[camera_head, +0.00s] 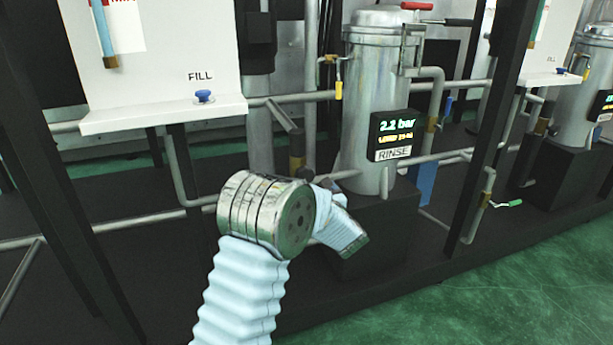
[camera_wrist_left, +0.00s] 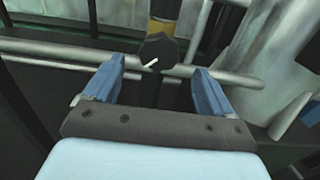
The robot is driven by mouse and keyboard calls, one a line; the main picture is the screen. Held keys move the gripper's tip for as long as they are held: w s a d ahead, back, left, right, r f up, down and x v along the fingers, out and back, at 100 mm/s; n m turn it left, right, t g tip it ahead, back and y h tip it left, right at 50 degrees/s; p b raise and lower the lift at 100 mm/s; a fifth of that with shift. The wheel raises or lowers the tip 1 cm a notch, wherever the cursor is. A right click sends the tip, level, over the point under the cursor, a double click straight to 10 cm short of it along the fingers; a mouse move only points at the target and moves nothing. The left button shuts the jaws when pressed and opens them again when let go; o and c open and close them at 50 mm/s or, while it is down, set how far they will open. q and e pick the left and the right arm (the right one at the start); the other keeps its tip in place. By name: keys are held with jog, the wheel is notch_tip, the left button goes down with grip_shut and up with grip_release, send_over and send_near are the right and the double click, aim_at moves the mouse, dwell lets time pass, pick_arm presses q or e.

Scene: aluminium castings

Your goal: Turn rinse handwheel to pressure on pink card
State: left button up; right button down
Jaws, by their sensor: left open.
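The rinse handwheel (camera_wrist_left: 152,57) is a dark round knob with a white pointer mark, on a brass-banded valve in the left wrist view. My left gripper (camera_wrist_left: 157,67) is open, with one blue finger on each side below the knob. The knob appears beyond the fingertips; contact cannot be seen. In the head view my left arm's wrist hides the knob, and brass of the valve (camera_head: 297,163) shows just above it. The RINSE display (camera_head: 393,135) on the metal vessel appears to read 2.2 bar, with a small yellow line too blurred to read. No pink card is visible.
Pipes (camera_wrist_left: 60,50) run behind the knob, and another crosses at right. A white FILL panel (camera_head: 165,112) with a blue knob (camera_head: 204,96) stands at left. A black post (camera_head: 490,140) rises right of the vessel (camera_head: 372,100). Green floor (camera_head: 500,290) lies clear at front right.

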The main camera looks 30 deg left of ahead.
aim_at(306, 178)
pick_arm(q)
jog(key=x, duration=0.8)
jog(key=c, duration=1)
